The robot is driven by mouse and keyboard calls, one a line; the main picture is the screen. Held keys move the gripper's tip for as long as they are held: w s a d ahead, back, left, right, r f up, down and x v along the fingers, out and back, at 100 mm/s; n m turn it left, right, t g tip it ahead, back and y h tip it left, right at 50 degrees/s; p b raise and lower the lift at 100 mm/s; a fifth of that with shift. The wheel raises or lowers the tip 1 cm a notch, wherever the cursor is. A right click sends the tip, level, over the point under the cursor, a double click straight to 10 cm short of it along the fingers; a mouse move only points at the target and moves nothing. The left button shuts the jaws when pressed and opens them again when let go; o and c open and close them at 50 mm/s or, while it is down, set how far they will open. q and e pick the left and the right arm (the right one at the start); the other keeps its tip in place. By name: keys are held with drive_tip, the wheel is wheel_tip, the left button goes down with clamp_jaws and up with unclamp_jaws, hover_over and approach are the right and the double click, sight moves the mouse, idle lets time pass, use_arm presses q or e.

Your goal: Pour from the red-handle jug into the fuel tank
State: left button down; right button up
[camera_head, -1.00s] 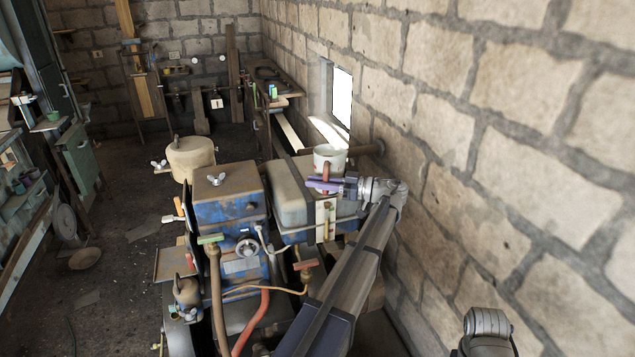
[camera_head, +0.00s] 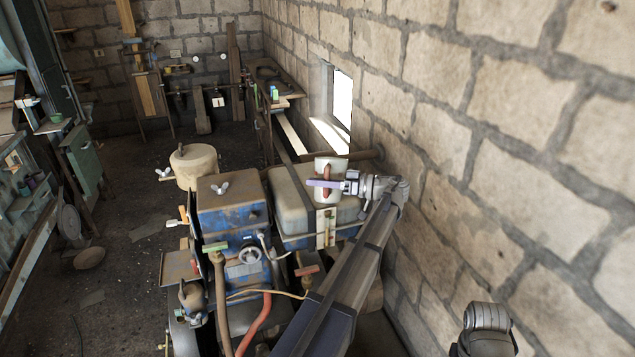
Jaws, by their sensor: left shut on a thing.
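The jug (camera_head: 322,168) is a pale mug-like vessel with a red handle. My left gripper (camera_head: 325,184) is shut on the red handle (camera_head: 328,172) and holds the jug over the right part of a grey, dusty tank. The jug is tilted, and its open mouth is turned out of sight. This grey tank (camera_head: 287,190), beside the blue engine block, looks like the fuel tank; its opening is hidden, and no stream of liquid shows. My right gripper is not in view.
The blue engine housing (camera_head: 230,205) with a wing nut stands left of the tank. A beige canister (camera_head: 194,162) is behind it. The stone wall (camera_head: 480,150) is close on the right. Hoses and green- and red-topped levers are in front.

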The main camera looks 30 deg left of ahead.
sight(318, 194)
use_arm(q)
wheel_tip(318, 194, down, 2)
drive_tip(key=n+b, duration=0.2)
drive_tip(key=b, duration=0.1)
drive_tip(key=shift+w+f, duration=0.15)
drive_tip(key=shift+f, duration=0.05)
drive_tip(key=shift+w+a+f+n+y+b, duration=0.15)
drive_tip(key=shift+w+f+n+y+b, duration=0.05)
drive_tip(key=shift+f+n+b, duration=0.55)
drive_tip(key=shift+w+a+f+n+y+b, duration=0.1)
drive_tip(key=shift+w+f+n+y+b, duration=0.1)
drive_tip(key=shift+f+n+b, duration=0.5)
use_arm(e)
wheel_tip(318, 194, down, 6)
use_arm(q)
drive_tip(key=shift+r, duration=0.2)
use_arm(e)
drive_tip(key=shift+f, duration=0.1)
